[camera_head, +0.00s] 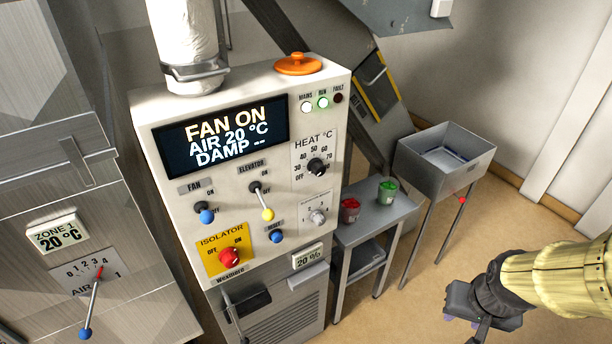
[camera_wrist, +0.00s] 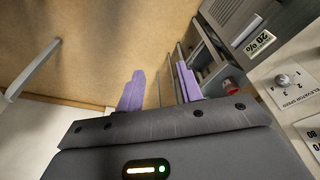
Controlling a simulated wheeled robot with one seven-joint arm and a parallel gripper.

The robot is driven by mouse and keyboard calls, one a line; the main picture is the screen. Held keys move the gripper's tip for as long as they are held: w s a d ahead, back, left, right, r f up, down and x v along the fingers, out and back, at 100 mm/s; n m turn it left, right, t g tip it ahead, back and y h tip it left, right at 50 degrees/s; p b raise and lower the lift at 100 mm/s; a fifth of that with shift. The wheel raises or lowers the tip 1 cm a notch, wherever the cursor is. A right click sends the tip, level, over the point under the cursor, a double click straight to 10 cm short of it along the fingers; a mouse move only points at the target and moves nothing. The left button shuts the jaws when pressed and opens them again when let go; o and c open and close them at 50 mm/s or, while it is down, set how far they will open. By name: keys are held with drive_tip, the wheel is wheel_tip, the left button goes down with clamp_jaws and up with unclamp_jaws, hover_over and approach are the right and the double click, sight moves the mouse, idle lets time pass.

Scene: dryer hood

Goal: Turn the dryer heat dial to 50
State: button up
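The heat dial (camera_head: 317,167) is a round black knob on the upper right of the white control panel (camera_head: 300,225). Its scale is marked OFF and 30 upward, with 40, 50 and 60 over the top. The knob's pointer is too small to read surely. The display (camera_head: 222,138) reads FAN ON, AIR 20 °C, DAMP --. My gripper (camera_head: 463,318) is well to the right of and below the dial, apart from the panel. In the wrist view its two purple fingers (camera_wrist: 160,88) stand apart with nothing between them. The heat dial's knob does not show in the wrist view.
A smaller grey elevator speed dial (camera_head: 318,217) is below the heat dial; it shows in the wrist view (camera_wrist: 284,80). A side table (camera_head: 376,222) with red and green pots and a grey bin (camera_head: 447,160) stand right of the panel. Floor between is clear.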

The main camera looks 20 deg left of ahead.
drive_tip(key=o, duration=0.3)
drive_tip(key=shift+o, duration=0.4)
drive_tip(key=shift+w, duration=0.25)
drive_tip(key=w+a+n+t+y+b, duration=0.1)
drive_tip(key=w+a+n+t, duration=0.2)
drive_tip(key=w, duration=0.4)
drive_tip(key=w+a+n+t+y, duration=0.1)
drive_tip(key=w+a+t+y, duration=0.1)
drive_tip(key=w+a+t, duration=0.35)
drive_tip(key=a+r+n+y+b, duration=0.1)
drive_tip(key=a+r+n+y, duration=0.1)
drive_tip(key=a+y, duration=0.3)
drive_tip(key=w+a+r+n+y, duration=0.1)
drive_tip(key=a+n+y, duration=0.3)
drive_tip(key=a, duration=0.5)
drive_tip(key=shift+a+r+n+y+b, duration=0.15)
drive_tip(key=shift+r+n+y+b, duration=0.2)
drive_tip(key=shift+r+y, duration=0.6)
drive_tip(key=shift+w+a+f+y, duration=0.1)
drive_tip(key=shift+f+y, duration=0.15)
drive_tip(key=shift+f, duration=0.05)
